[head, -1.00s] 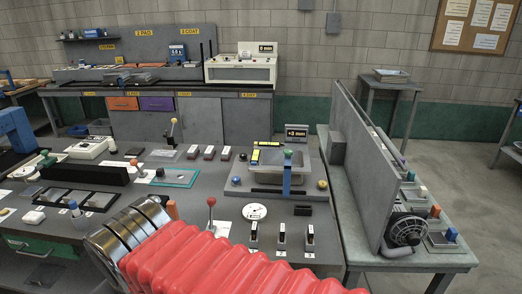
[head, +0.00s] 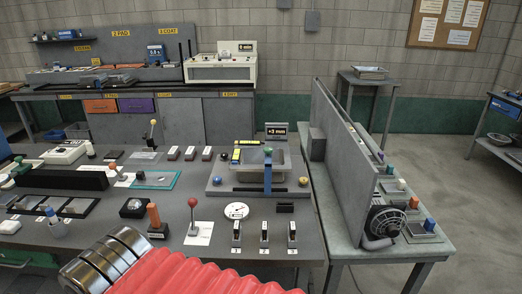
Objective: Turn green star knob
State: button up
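A small green knob (head: 268,151) tops the blue upright post (head: 268,174) at the front of the grey sink-like tray (head: 248,190) on the bench. Another green-topped piece (head: 20,161) stands at the far left of the bench. At this size I cannot tell which of them is star-shaped. My gripper is not in view. Only my arm shows, with red ribbed bellows and metal rings at the bottom left, well in front of the tray.
A red ball lever (head: 192,203), an orange handle (head: 154,216) and several black-and-white switches (head: 264,232) stand on the front of the bench. A tall grey panel (head: 345,150) rises right of the tray. Open floor (head: 470,240) lies at the right.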

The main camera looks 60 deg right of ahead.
aim_at(269, 150)
jog(key=u, duration=1.2)
jog(key=k, duration=1.05)
jog(key=z, duration=0.75)
jog(key=i, duration=0.9)
jog(key=z, duration=0.05)
